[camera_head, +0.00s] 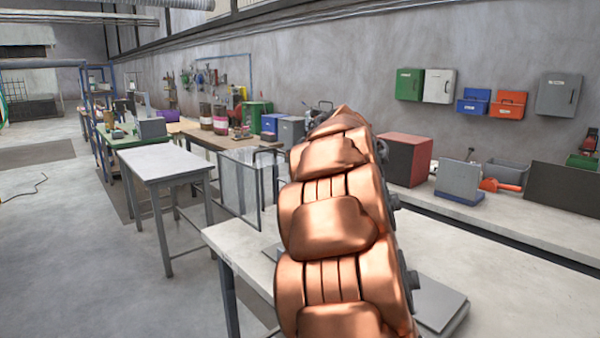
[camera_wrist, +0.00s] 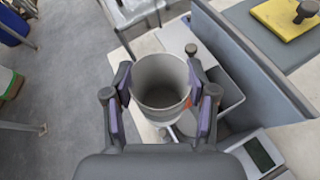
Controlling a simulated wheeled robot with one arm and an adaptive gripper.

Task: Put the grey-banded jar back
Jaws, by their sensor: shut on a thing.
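My gripper (camera_wrist: 160,86) shows in the wrist view, its two purple-padded fingers on either side of a pale, open-topped cylindrical jar (camera_wrist: 158,108). The fingers are shut on the jar. I look down into its grey inside, which seems empty. A small orange patch shows low on its right side. In the head view my copper-coloured arm fills the middle and hides both gripper and jar.
In the wrist view a grey open bin (camera_wrist: 228,92) stands just right of the jar, with a yellow knobbed plate (camera_wrist: 287,17) beyond. In the head view a red-topped box (camera_head: 405,160) stands on the wall bench (camera_head: 520,232). A bare white table (camera_head: 160,160) stands left, beside open floor.

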